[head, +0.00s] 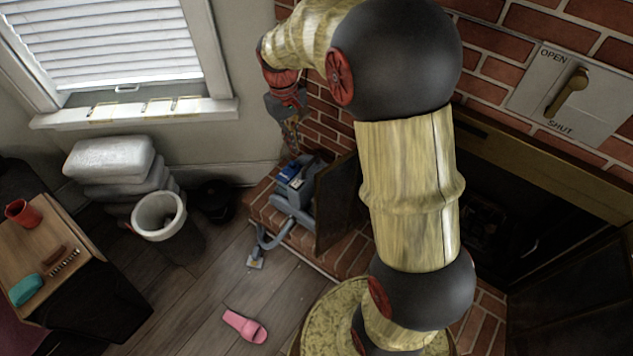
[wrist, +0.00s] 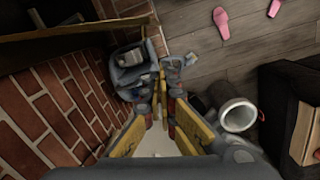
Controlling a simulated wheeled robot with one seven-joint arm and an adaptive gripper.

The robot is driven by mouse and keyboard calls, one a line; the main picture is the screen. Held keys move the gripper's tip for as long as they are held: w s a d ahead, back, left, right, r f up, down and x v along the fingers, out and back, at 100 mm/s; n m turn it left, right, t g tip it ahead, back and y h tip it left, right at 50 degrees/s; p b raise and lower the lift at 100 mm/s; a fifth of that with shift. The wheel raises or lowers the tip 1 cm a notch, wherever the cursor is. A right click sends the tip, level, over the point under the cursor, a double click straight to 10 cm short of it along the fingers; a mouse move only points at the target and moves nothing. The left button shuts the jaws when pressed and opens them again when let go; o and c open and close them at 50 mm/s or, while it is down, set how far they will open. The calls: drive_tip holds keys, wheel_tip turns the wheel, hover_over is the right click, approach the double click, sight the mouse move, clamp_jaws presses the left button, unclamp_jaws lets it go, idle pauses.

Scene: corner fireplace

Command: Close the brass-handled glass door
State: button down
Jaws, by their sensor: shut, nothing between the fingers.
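A dark fireplace door panel (head: 338,205) stands swung open on the left side of the fireplace opening, partly hidden behind my arm. A second dark panel (head: 580,295) shows at the lower right. I cannot make out a brass handle on either one. My gripper (head: 291,138) is shut and empty, up by the brick wall, left of and above the left panel and apart from it. In the wrist view my gripper (wrist: 163,85) points down toward the floor. A dark panel with a brass-coloured edge (wrist: 75,29) lies at its upper left there.
A grey-blue vacuum cleaner (head: 293,190) stands on the brick hearth (head: 265,215), below my gripper. A pink slipper (head: 245,326) lies on open floor.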

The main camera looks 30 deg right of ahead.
drive_tip(key=w+d+f+g, duration=0.25)
drive_tip(key=d+f, duration=0.25)
drive_tip(key=f, duration=0.7)
drive_tip(key=s+f+b, duration=0.4)
drive_tip(key=s+f, duration=0.1)
drive_tip(key=f, duration=0.4)
drive_tip(key=shift+s+d+f, duration=0.3)
drive_tip(key=shift+d, duration=0.15)
